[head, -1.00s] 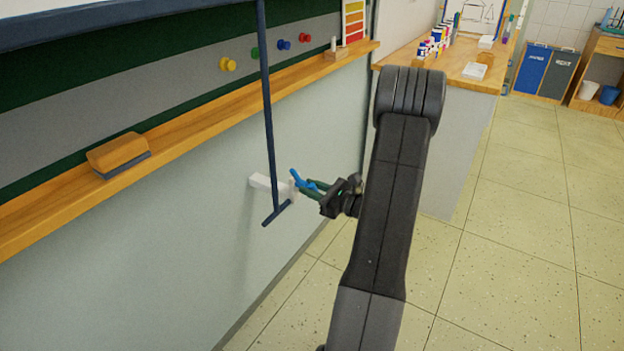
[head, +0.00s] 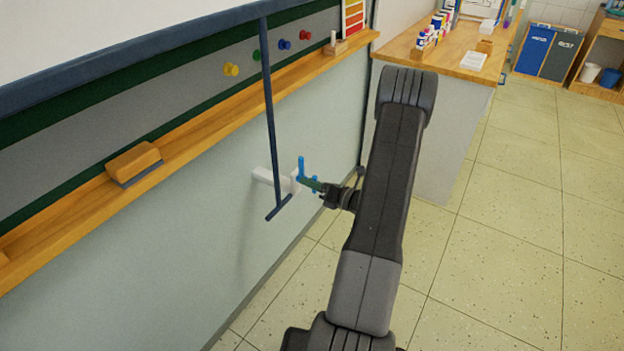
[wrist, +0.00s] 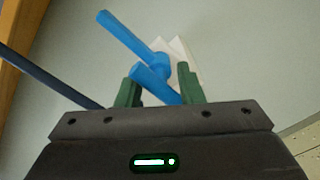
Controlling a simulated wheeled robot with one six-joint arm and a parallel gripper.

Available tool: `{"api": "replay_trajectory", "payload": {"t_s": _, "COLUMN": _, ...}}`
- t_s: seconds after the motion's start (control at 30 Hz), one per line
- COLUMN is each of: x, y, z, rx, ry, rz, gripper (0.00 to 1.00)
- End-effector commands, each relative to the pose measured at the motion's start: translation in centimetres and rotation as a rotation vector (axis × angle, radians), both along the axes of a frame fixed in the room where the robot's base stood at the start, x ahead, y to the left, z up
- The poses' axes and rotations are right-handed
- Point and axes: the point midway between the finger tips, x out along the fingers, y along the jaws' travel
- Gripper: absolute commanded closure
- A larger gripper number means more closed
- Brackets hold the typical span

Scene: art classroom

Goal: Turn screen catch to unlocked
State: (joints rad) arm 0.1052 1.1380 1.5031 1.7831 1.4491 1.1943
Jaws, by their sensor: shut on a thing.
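The screen catch is a blue lever (head: 301,168) on a white bracket (head: 268,178) that stands out from the wall below the ledge. In the head view its long arm points nearly straight up. In the wrist view the blue lever (wrist: 128,36) slants to the upper left, and a shorter blue part lies between my green fingers. My gripper (wrist: 158,86) is shut on this part of the catch; it also shows in the head view (head: 312,184). My gripper hides part of the catch's lower end.
A dark blue pull rod (head: 269,120) with a crossbar hangs from the screen (head: 120,30), just left of the catch. A wooden ledge (head: 205,125) holds an eraser (head: 133,162). A counter (head: 452,62) stands beyond my arm. The floor at right is clear.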

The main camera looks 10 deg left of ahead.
Motion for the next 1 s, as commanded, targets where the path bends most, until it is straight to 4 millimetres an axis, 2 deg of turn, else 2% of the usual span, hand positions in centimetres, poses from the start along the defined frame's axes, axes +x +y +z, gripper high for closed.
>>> {"api": "replay_trajectory", "payload": {"t_s": 0.3, "x": -0.06, "y": -0.02, "z": 0.0, "rx": 0.033, "ry": 0.087, "rz": -0.001, "gripper": 1.0}}
{"api": "replay_trajectory", "payload": {"t_s": 0.73, "x": -0.1, "y": -0.01, "z": -0.07, "rx": 0.036, "ry": 0.097, "rz": -0.001, "gripper": 1.0}}
{"api": "replay_trajectory", "payload": {"t_s": 0.77, "x": -0.1, "y": -0.01, "z": -0.07, "rx": 0.036, "ry": 0.097, "rz": -0.001, "gripper": 0.63}}
{"api": "replay_trajectory", "payload": {"t_s": 0.8, "x": -0.1, "y": -0.01, "z": -0.07, "rx": 0.035, "ry": 0.097, "rz": -0.001, "gripper": 0.55}}
{"api": "replay_trajectory", "payload": {"t_s": 0.87, "x": -0.09, "y": 0.0, "z": -0.06, "rx": 0.035, "ry": 0.096, "rz": -0.001, "gripper": 0.45}}
{"api": "replay_trajectory", "payload": {"t_s": 1.0, "x": -0.06, "y": 0.0, "z": -0.04, "rx": 0.034, "ry": 0.092, "rz": 0.0, "gripper": 0.45}}
